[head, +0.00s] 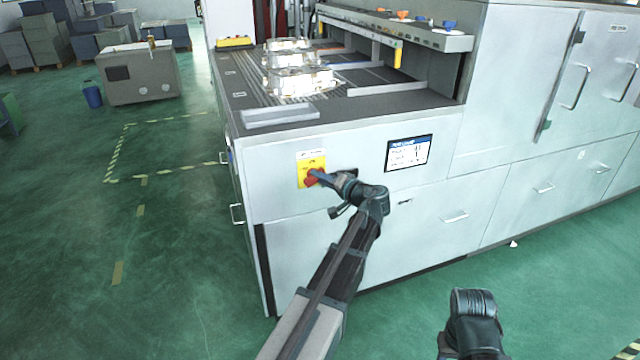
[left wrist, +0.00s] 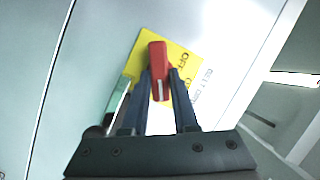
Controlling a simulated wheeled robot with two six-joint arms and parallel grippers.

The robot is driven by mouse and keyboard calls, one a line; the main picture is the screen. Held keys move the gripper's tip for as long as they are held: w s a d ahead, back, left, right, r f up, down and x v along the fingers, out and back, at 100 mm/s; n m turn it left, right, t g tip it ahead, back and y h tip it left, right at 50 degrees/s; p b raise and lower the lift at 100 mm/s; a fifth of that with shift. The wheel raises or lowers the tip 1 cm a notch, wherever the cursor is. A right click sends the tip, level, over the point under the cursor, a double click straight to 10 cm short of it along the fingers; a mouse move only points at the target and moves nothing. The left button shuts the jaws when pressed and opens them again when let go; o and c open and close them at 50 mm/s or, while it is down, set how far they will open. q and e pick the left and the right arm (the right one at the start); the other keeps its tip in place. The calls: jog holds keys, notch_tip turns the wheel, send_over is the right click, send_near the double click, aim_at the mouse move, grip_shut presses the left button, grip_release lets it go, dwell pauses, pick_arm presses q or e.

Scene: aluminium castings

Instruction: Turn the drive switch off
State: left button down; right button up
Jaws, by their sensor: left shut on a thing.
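The drive switch is a red handle (head: 311,178) on a yellow plate (head: 318,160) on the pale front of the machine. My left gripper (head: 319,176) reaches it from the front right and is shut on the handle. In the left wrist view the red handle (left wrist: 158,56) has a white line and stands between the two dark fingers of the left gripper (left wrist: 160,82). The yellow plate (left wrist: 186,58) shows "OFF" lettering beside the handle. The fingers hide part of the plate. My right gripper's fingers are not visible.
A small display (head: 409,152) is right of the switch. Shiny castings (head: 298,82) lie on the machine's top bed. A drawer handle (head: 238,214) sticks out at the left side. The green floor (head: 180,250) at left is open, with a grey cabinet (head: 142,82) further back.

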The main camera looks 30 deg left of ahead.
pick_arm(q)
jog(key=shift+f+m+y+b, duration=0.2)
jog(key=shift+m+y+b, duration=0.4)
jog(key=shift+m+b, duration=0.6)
jog(key=shift+f+m+y+b, duration=0.2)
jog(key=shift+m+y+b, duration=0.4)
jog(key=shift+m+b, duration=0.55)
jog(key=shift+w+m, duration=0.1)
jog(key=shift+m, duration=0.25)
jog(key=c, duration=0.7)
grip_release()
jog(key=shift+r, duration=0.1)
jog(key=v, duration=1.3)
jog(key=shift+d, duration=0.35)
